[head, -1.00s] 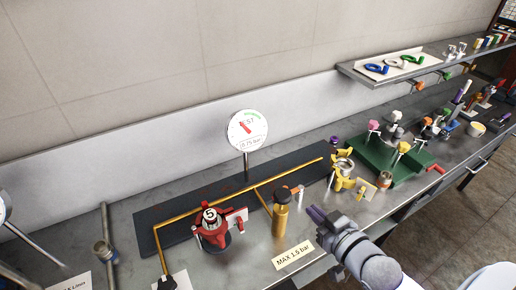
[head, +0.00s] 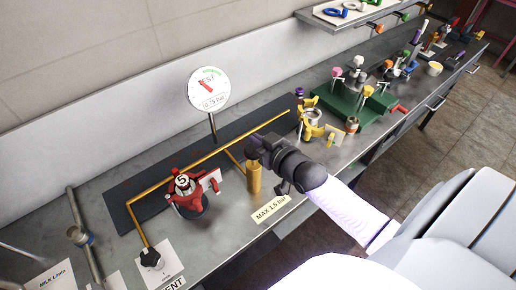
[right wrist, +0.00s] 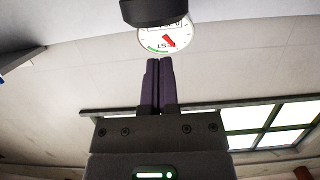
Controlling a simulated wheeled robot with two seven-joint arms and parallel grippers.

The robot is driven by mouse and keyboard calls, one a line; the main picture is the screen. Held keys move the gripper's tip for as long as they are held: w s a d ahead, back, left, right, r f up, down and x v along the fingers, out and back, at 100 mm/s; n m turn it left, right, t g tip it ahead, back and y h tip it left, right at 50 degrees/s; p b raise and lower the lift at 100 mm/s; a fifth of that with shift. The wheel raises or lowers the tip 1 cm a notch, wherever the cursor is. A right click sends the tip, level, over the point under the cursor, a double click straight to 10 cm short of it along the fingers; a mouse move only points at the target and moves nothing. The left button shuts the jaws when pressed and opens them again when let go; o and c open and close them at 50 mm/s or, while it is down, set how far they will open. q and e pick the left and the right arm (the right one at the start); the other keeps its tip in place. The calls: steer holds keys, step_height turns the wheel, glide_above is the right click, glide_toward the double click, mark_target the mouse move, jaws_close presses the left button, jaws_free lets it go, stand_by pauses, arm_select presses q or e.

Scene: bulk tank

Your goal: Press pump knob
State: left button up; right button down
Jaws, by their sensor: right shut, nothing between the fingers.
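A gold upright cylinder (head: 253,182) stands on the bench, joined to yellow piping (head: 215,152). Its top is hidden behind my right gripper (head: 252,148), which is at the top of it. I cannot tell whether they touch. A black knob (head: 151,257) sits at the near left end of the piping. No label shows which part is the pump knob. In the right wrist view, my right gripper (right wrist: 159,62) has its dark purple fingers together with nothing between them. My left gripper is not in view.
A round gauge (head: 209,89) on a post stands behind the piping. A red clamp-like device marked 5 (head: 184,196) is left of the cylinder. Yellow fittings (head: 313,127) and a green stand (head: 352,106) are to the right. A "MAX 1.5 bar" label (head: 271,208) lies in front.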

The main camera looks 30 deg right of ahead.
mark_target(253, 151)
steer(key=shift+s+f, duration=0.1)
steer(key=shift+f, duration=1.1)
